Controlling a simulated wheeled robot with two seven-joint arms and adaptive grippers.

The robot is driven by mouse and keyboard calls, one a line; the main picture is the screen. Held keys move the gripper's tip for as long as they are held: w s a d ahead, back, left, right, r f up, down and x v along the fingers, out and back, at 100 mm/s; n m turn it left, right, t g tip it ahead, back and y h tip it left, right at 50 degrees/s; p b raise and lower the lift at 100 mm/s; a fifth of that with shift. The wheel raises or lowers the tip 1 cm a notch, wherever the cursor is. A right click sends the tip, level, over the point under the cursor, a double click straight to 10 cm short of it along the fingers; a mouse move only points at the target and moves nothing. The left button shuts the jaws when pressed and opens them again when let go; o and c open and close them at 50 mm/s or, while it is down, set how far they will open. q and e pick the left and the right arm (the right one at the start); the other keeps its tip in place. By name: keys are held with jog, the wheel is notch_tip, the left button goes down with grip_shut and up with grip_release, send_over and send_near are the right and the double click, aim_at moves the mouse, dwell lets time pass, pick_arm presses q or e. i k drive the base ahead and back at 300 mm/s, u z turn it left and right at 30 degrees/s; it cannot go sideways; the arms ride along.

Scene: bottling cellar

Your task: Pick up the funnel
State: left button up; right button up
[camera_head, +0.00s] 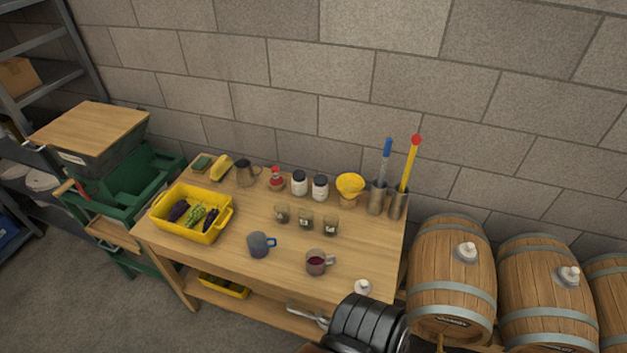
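The yellow funnel (350,186) is near the back edge of the wooden table, right of the middle. Its wide mouth faces up and it narrows downward; what holds it upright is too small to tell. Nothing covers it from this side.
Two dark-lidded jars (309,186) stand left of the funnel, metal cylinders (387,203) with tall tools to its right. Small glasses (305,222) stand in front. Mugs (261,244) and a yellow crate (190,231) occupy the table. A black ribbed object (367,322) covers its near-right corner.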

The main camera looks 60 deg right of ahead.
aim_at(350, 185)
jog(key=i, duration=1.15)
jog(key=z, duration=3.95)
